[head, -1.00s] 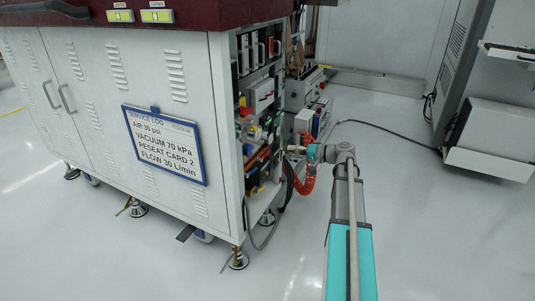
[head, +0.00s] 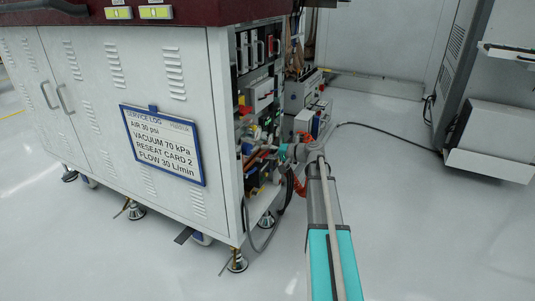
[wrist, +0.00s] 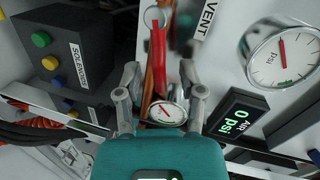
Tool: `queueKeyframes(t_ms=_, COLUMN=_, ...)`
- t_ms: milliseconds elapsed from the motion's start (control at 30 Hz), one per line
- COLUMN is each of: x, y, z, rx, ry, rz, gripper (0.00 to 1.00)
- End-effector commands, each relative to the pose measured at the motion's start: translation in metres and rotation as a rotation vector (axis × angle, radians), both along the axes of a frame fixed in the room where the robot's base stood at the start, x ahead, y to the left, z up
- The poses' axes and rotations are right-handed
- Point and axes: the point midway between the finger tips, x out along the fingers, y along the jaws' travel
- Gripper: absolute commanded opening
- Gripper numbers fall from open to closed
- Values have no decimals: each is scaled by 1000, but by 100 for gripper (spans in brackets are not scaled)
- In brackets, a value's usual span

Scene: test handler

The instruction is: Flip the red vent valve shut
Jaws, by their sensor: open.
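The red vent valve lever (wrist: 158,47) shows in the wrist view as a narrow red handle, just left of the white VENT label (wrist: 205,20). A metal ring (wrist: 155,17) is at its upper end. My gripper (wrist: 159,75) is open, with one finger on each side of the lever's lower part as seen from the wrist. I cannot tell how deep the fingers reach or whether they touch it. In the head view my gripper (head: 272,152) is at the cabinet's open side, and the lever cannot be made out there.
A round psi gauge (wrist: 283,55) and an AIR display reading 0 psi (wrist: 238,116) are on the right. A dark SOLENOID box (wrist: 65,50) with coloured buttons is on the left. A small dial (wrist: 166,112) and orange-brown tubing lie between the fingers.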

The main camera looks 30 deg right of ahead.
Motion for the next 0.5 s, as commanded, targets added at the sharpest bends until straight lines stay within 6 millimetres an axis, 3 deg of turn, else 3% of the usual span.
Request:
queueKeyframes(t_ms=200, x=0, y=0, z=0, rx=0, ry=0, rz=0, gripper=51)
queueKeyframes(t_ms=400, x=0, y=0, z=0, rx=0, ry=0, rz=1, gripper=13)
queueKeyframes(t_ms=500, x=0, y=1, z=0, rx=0, ry=0, rz=1, gripper=0)
